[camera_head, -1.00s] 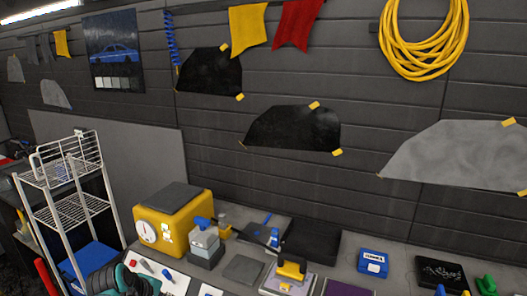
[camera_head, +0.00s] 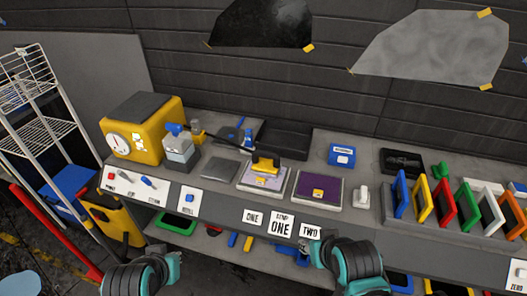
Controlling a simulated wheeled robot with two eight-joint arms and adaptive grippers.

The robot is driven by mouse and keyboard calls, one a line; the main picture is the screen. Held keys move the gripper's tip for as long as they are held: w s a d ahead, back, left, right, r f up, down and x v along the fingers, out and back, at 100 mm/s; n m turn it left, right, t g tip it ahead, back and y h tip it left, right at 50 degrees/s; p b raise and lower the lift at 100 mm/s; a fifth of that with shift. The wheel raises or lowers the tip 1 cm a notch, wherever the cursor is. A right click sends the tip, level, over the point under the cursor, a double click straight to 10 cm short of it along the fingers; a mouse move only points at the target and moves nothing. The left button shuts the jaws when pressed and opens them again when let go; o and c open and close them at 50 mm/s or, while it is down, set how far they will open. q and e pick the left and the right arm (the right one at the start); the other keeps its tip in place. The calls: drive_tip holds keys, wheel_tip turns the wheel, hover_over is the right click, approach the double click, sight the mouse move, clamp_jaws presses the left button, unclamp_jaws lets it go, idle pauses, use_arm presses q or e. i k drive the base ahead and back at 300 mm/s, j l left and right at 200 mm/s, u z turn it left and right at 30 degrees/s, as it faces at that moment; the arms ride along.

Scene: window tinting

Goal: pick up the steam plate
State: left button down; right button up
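What looks like the steam plate, a flat plate with a yellow handle (camera_head: 265,163), sits on a light square pad on the bench, at the middle of the view. My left gripper (camera_head: 174,266) is low at the bottom left, in front of the bench and apart from the plate. My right gripper (camera_head: 316,250) is at the bottom centre, near the bench's front edge, below and right of the plate. Both are small and dark, so their finger openings are unclear. Neither touches the plate.
Right of the plate lies a dark pad with a purple centre (camera_head: 318,190). A blue box (camera_head: 341,155) stands behind it. Several coloured frames (camera_head: 445,203) stand at the right. Labels ONE and TWO line the front edge. A white wire rack (camera_head: 38,95) stands left.

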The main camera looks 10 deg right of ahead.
sight(271, 169)
drive_tip(key=i+j+z, duration=0.15)
drive_tip(key=j+z, duration=0.25)
drive_tip(key=j, duration=0.65)
drive_tip(key=j+z, duration=0.45)
drive_tip(key=j, duration=0.6)
drive_tip(key=i, duration=0.05)
